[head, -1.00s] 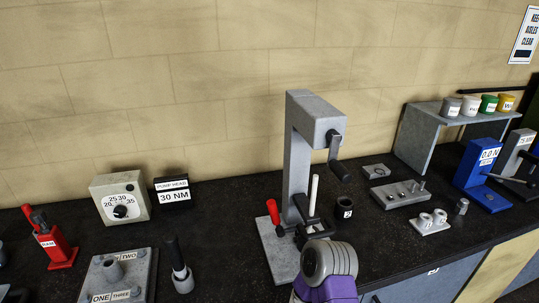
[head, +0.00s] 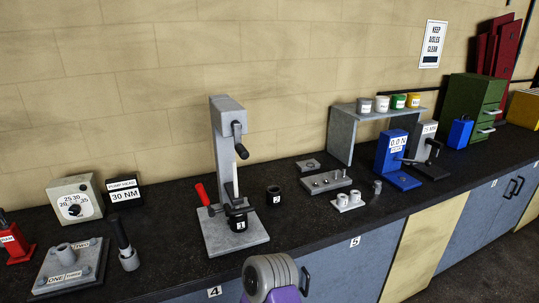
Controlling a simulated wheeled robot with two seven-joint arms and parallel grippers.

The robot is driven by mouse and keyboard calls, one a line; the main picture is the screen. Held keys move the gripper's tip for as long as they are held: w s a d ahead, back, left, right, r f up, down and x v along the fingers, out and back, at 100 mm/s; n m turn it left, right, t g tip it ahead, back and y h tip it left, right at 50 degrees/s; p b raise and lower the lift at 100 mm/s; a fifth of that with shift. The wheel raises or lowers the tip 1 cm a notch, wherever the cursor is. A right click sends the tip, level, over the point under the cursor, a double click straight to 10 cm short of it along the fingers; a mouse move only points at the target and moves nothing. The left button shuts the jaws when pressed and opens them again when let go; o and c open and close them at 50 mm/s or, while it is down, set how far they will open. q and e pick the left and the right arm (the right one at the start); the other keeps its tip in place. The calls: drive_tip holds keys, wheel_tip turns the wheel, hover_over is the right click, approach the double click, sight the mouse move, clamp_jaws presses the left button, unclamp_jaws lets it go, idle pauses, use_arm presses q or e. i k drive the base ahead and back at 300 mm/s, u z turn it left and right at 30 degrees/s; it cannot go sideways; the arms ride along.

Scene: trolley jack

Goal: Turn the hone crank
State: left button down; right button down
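The hone stand (head: 222,150) is a grey column on a flat grey base plate, standing on the black bench. The hone crank (head: 239,140) is a dark arm with a handle on the right side of the column's head. A pale vertical rod (head: 235,178) hangs below the head, above a dark cylinder marked 1 (head: 238,217) on the base. A grey and purple part of my arm shows at the bottom centre, in front of the bench. No gripper fingers show.
A dark cylinder marked 2 (head: 274,195) stands right of the hone. A torque dial box (head: 76,199) and a plate with posts (head: 72,265) are to the left. A grey shelf (head: 345,130) with several cups and a blue tester (head: 393,160) are to the right.

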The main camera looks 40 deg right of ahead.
sight(244, 154)
drive_tip(key=z, duration=1.15)
